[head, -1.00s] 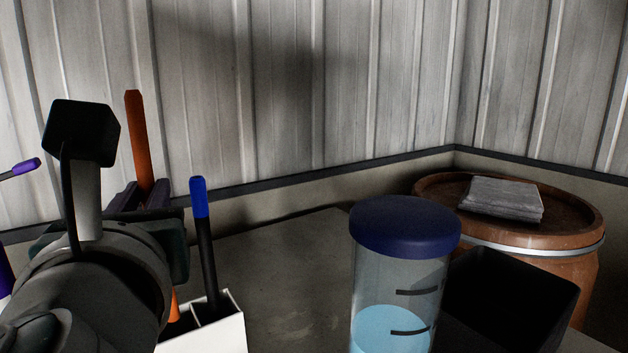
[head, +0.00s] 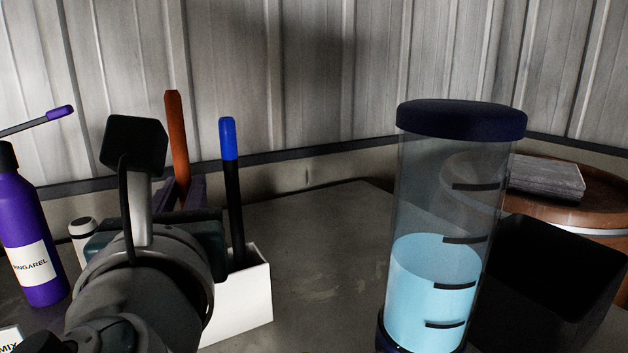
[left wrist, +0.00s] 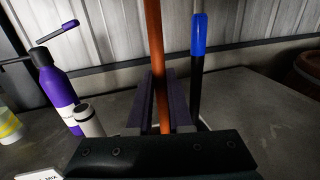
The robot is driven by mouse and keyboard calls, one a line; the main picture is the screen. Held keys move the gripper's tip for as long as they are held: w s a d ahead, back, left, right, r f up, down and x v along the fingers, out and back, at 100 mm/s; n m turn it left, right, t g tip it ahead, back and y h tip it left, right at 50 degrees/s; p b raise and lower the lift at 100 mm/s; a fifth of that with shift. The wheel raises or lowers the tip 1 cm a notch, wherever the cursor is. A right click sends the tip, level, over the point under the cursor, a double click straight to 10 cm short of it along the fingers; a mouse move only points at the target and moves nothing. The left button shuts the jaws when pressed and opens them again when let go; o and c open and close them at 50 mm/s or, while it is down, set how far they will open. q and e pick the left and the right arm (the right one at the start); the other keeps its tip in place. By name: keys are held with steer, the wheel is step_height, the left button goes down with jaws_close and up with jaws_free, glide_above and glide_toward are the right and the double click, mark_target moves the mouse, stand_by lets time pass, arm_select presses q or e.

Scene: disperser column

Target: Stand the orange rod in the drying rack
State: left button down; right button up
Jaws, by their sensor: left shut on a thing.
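The orange rod (head: 177,135) stands upright in my left gripper (head: 188,193), which is shut on it. The rod also rises through the middle of the left wrist view (left wrist: 156,50), between the purple-grey fingers (left wrist: 158,98). Its lower end is hidden by my arm in the head view. The white drying rack (head: 245,300) stands just right of my left wrist. A black rod with a blue tip (head: 229,140) stands in it. I cannot tell whether the orange rod's lower end is inside the rack. My right gripper is out of view.
A clear column of blue liquid with a dark blue lid (head: 461,118) stands right of the rack, beside a black bin (head: 550,290). A purple bottle (head: 30,240) and a small white bottle (head: 83,240) stand left. Bare tabletop (head: 330,235) lies between rack and column.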

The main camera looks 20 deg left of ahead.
arm_select(q)
steer(key=c, duration=0.8)
jaws_free()
steer(key=shift+o, duration=0.2)
steer(key=v, duration=1)
steer(key=shift+b, duration=0.35)
